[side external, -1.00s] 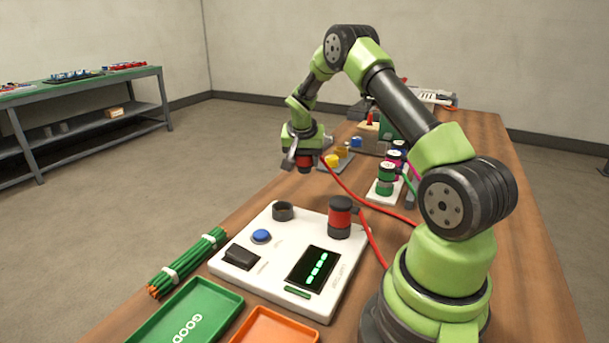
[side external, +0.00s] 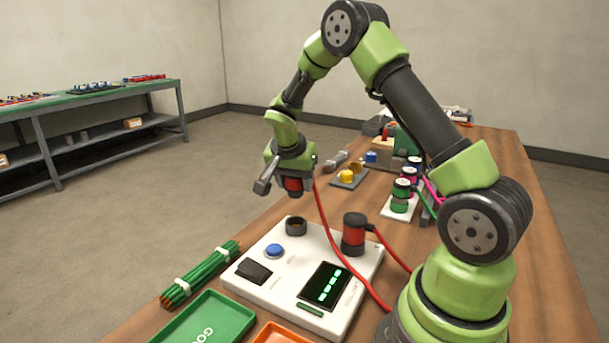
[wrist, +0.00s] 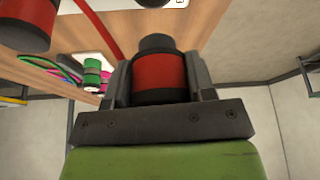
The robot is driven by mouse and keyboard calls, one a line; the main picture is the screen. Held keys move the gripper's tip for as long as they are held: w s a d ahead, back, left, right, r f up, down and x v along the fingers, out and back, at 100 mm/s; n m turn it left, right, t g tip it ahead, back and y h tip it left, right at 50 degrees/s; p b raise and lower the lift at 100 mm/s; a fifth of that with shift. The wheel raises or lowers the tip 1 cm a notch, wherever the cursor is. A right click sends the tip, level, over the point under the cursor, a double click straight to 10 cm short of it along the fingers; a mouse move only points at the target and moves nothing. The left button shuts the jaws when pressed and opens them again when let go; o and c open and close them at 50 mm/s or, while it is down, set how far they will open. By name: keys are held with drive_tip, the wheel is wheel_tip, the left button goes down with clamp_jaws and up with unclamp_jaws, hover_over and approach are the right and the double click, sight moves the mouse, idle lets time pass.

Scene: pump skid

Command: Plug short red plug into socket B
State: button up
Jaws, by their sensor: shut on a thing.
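My gripper (side external: 284,183) is shut on a short red plug (side external: 293,184) with black ends and holds it in the air above the far side of the white panel (side external: 262,295). In the wrist view the plug (wrist: 160,72) sits between the two fingers. An empty round black socket (side external: 296,227) stands on the panel, below the plug and apart from it. A second red and black plug (side external: 354,233) stands upright on the panel at the right; its socket is hidden. I cannot read which socket is B.
Red cables (side external: 325,225) run from both plugs toward my base. The panel carries a blue button (side external: 274,251), a black switch (side external: 253,271) and a green-lit display (side external: 324,287). Green rods (side external: 200,275) and a green tray (side external: 207,331) lie nearby. Green plugs (side external: 400,195) stand at the right.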

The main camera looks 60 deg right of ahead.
drive_tip(key=shift+f, duration=2.65)
drive_tip(key=shift+f, duration=1.3)
drive_tip(key=o, duration=1.1)
drive_tip(key=v, duration=1)
drive_tip(key=shift+r, duration=0.15)
